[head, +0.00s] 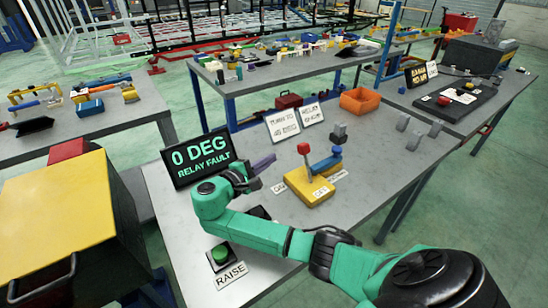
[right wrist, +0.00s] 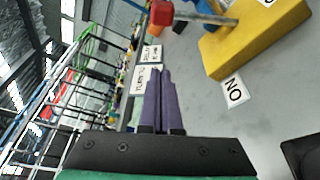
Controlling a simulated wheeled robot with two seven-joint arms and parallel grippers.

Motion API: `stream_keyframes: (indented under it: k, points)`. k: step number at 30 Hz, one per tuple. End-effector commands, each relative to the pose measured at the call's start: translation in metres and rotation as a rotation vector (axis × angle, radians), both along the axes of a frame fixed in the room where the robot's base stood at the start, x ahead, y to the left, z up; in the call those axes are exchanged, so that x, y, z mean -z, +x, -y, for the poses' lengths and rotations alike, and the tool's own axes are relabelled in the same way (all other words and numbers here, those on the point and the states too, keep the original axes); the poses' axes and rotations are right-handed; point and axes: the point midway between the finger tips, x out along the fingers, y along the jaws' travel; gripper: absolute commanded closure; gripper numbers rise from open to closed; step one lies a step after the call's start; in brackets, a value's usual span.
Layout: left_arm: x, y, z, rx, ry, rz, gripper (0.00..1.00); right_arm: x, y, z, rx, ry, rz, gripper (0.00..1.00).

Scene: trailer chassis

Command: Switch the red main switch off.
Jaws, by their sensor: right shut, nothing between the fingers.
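The switch is a yellow block (head: 309,187) on the grey table, with a red-topped lever (head: 304,149) standing up and a blue piece (head: 325,163) beside it. The red knob (right wrist: 162,12), the yellow block (right wrist: 255,38) and the ON label (right wrist: 234,91) show there. My left gripper is out of view.
A black display (head: 199,160) reading "0 DEG RELAY FAULT" stands behind my right wrist. A green button (head: 221,254) marked RAISE is at the table's front. White signs (head: 282,124) and an orange bin (head: 361,101) are farther back. The table right of the switch is mostly clear.

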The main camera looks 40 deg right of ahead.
Motion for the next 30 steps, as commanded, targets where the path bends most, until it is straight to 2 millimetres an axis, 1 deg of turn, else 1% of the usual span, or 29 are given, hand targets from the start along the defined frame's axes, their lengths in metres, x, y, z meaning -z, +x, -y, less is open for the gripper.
stream_keyframes:
  k: [1, 5, 10, 11, 12, 16, 21, 30]
  points:
    - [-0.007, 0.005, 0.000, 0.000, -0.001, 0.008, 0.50, -0.002, 0.002, 0.011, 0.003, -0.004, -0.001, 1.00]
    - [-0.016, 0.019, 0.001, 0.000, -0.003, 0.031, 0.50, 0.001, 0.010, 0.038, 0.003, -0.003, -0.003, 1.00]
    - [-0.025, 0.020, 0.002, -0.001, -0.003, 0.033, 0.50, 0.007, 0.020, 0.074, 0.004, -0.004, -0.003, 1.00]
    - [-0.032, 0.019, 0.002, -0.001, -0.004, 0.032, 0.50, 0.003, 0.017, 0.075, 0.002, -0.001, -0.002, 1.00]
    - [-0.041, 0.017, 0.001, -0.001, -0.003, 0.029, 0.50, -0.003, 0.009, 0.073, -0.001, 0.000, -0.002, 1.00]
    - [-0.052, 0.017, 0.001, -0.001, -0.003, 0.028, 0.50, -0.008, -0.009, 0.073, 0.000, 0.000, -0.003, 1.00]
    - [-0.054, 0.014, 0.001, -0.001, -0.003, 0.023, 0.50, -0.007, -0.016, 0.072, -0.001, 0.001, -0.001, 1.00]
    - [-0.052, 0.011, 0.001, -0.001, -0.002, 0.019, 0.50, -0.006, -0.016, 0.072, -0.001, 0.001, 0.001, 1.00]
